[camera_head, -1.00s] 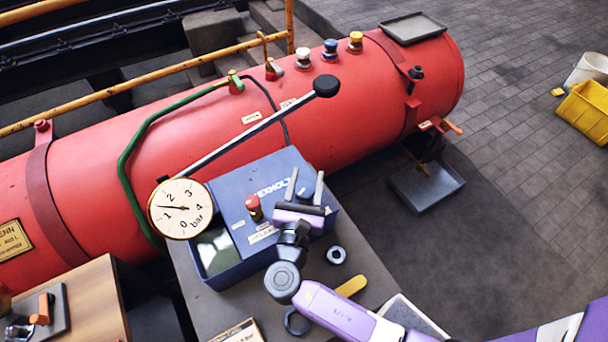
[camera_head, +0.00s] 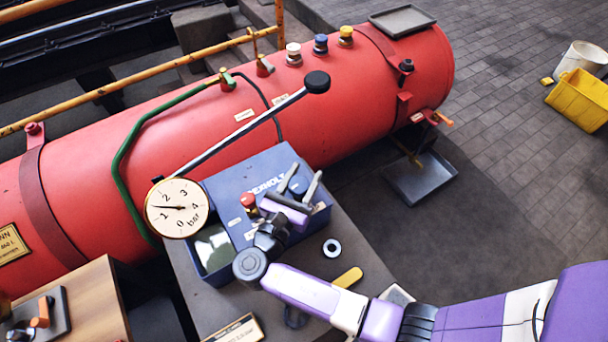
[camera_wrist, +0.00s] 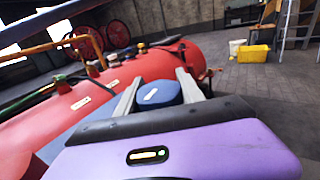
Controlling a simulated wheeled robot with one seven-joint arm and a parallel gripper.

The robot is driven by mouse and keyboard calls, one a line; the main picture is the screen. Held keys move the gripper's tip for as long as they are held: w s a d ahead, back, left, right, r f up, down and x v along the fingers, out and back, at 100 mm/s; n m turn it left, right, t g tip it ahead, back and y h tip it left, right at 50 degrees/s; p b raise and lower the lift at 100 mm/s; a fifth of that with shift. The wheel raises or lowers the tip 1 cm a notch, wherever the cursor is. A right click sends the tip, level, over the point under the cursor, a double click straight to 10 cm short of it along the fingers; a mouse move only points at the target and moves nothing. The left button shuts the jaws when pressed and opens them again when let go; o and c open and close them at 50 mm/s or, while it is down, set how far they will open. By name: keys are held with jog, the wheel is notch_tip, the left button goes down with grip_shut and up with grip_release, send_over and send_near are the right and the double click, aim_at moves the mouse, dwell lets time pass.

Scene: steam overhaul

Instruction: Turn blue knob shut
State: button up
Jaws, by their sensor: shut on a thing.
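The blue knob (camera_head: 298,185) sits on top of the blue pump box (camera_head: 262,170), at its right end. My gripper (camera_head: 304,178) is over that end of the box, its two grey fingers on either side of the knob and shut on it. In the wrist view the knob (camera_wrist: 160,94) shows between the fingers, with a white mark on its top. The fingers and purple palm hide part of it. A round pressure gauge (camera_head: 177,208) stands at the box's left; its needle points near 1.
A long pump lever (camera_head: 240,130) with a black ball slants behind the box. A red knob (camera_head: 248,200) stands on the box left of my gripper. The red boiler (camera_head: 350,110) lies behind. A ring (camera_head: 332,248) and a yellow strip (camera_head: 348,277) lie on the bench.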

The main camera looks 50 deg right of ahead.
aim_at(295, 195)
jog(key=o, duration=1.4)
jog(key=shift+f, duration=0.1)
jog(key=shift+v, duration=3.9)
